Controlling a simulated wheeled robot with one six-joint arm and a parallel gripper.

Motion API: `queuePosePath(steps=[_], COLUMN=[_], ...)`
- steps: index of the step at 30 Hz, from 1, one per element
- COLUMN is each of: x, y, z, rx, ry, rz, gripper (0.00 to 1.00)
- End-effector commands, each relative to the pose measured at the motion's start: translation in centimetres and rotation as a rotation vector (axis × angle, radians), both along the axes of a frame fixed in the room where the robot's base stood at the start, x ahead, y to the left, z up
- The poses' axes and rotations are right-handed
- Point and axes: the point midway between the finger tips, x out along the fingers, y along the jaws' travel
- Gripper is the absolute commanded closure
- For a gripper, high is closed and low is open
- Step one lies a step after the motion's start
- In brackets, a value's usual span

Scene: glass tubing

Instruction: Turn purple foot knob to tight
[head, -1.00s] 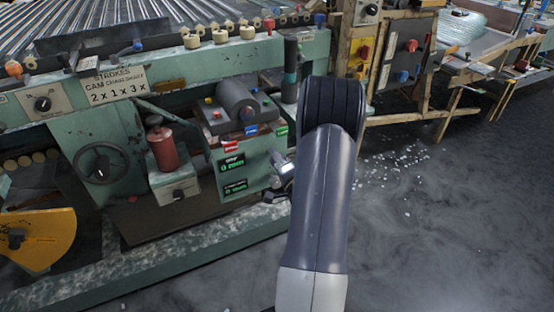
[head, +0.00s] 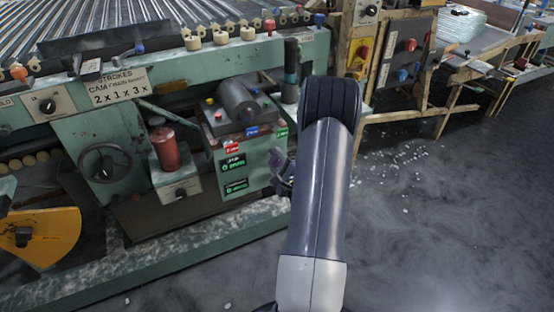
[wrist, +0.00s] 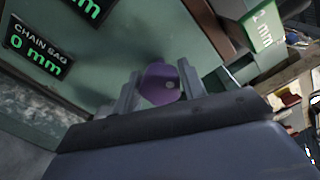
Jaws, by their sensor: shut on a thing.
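The purple foot knob (wrist: 158,85) shows in the wrist view, in front of the green machine panel. My gripper (wrist: 160,87) has one grey finger on each side of it and is shut on it. The knob's lower part is hidden behind the dark body of my gripper. In the head view my gripper (head: 281,170) is at the right side of the green cabinet, small and partly hidden by my arm. I cannot make out the knob clearly there.
A "CHAIN SAG 0 mm" readout (wrist: 40,46) is on the panel, with a second readout (wrist: 88,8) above it. A green "mm" tag (wrist: 264,28) juts out at upper right. A red canister (head: 164,148) stands left of the cabinet. Open floor (head: 440,220) lies at the right.

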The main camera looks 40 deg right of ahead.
Motion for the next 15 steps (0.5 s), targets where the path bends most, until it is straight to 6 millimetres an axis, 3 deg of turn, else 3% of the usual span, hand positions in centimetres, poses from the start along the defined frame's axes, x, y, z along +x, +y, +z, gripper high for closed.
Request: queuePosePath(steps=[15], x=[-0.01], y=[-0.06], z=[-0.03], rx=[0.041], ry=[-0.010], rz=[-0.002], gripper=[0.83])
